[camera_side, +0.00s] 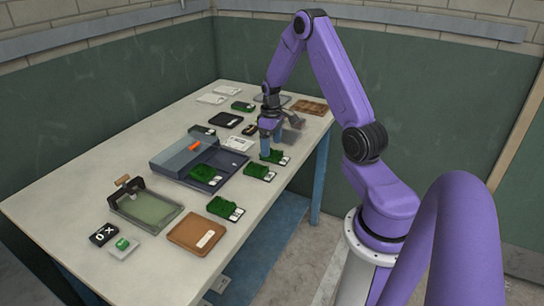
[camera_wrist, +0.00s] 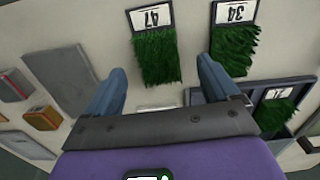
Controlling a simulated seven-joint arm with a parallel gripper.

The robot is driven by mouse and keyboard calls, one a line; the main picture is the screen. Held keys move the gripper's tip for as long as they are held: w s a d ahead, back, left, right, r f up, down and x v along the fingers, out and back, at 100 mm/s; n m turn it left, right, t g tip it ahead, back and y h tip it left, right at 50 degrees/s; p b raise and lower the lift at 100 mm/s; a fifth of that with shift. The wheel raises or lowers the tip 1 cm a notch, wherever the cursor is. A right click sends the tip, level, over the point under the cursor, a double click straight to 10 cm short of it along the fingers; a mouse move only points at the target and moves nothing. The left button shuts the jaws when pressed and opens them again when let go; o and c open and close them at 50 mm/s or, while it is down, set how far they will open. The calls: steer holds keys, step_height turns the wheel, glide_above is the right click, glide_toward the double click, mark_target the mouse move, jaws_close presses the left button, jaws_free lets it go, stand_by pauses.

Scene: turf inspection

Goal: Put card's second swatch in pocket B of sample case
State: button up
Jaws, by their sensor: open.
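My gripper (camera_side: 271,142) is open, fingers pointing down over the right edge of the table. A green turf swatch (camera_side: 275,156) with a white label lies beneath it. In the wrist view, a swatch labelled 47 (camera_wrist: 157,57), upside down, lies between and beyond my open fingers (camera_wrist: 160,88). A swatch labelled 34 (camera_wrist: 235,43) lies to its right. The blue-grey sample case (camera_side: 167,166) stands open mid-table, with a swatch (camera_side: 205,174) in its front part. Its pocket letters cannot be read. A white printed card (camera_side: 238,143) lies behind the case; its text is too small to read.
More swatches lie at the table's front edge (camera_side: 225,208) and back (camera_side: 243,106). A framed green tray (camera_side: 148,207) and a brown tray (camera_side: 197,233) stand front left. Dark flat items (camera_side: 226,119) lie behind the case.

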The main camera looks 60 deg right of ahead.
mark_target(272, 152)
steer(key=shift+s+d+f, duration=0.1)
steer(key=shift+f, duration=1.4)
steer(key=c, duration=1.2)
steer(key=shift+r, duration=0.15)
